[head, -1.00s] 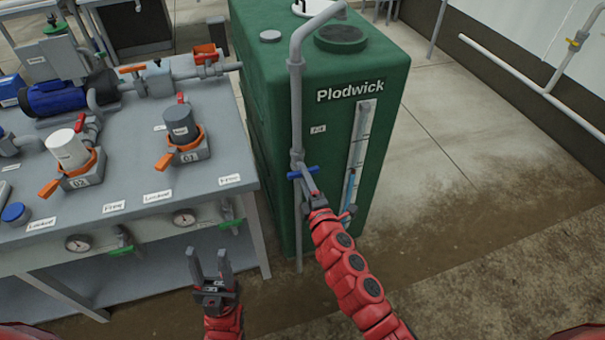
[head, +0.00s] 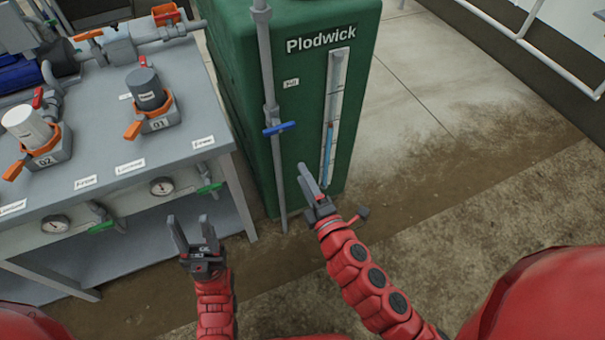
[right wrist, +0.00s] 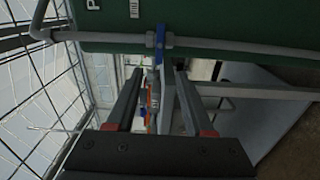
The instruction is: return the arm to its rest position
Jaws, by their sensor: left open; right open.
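My right gripper (head: 311,180) is open and empty, in front of the green tank (head: 249,95) and below and to the right of the blue-handled valve (head: 279,128) on the grey standpipe. It is apart from that valve in the head view. In the right wrist view the open fingers (right wrist: 157,95) point toward the pipe, and the blue handle (right wrist: 161,40) shows beyond them with nothing between the fingers. My left gripper (head: 193,232) is open and empty, low in front of the bench's front edge.
The grey bench (head: 185,150) at left carries a dark canister (head: 147,88) and a white canister (head: 27,126) with orange handles. Gauges and green-handled valves line its front. The tank has a sight tube (head: 334,110). Concrete floor (head: 440,100) at right is clear.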

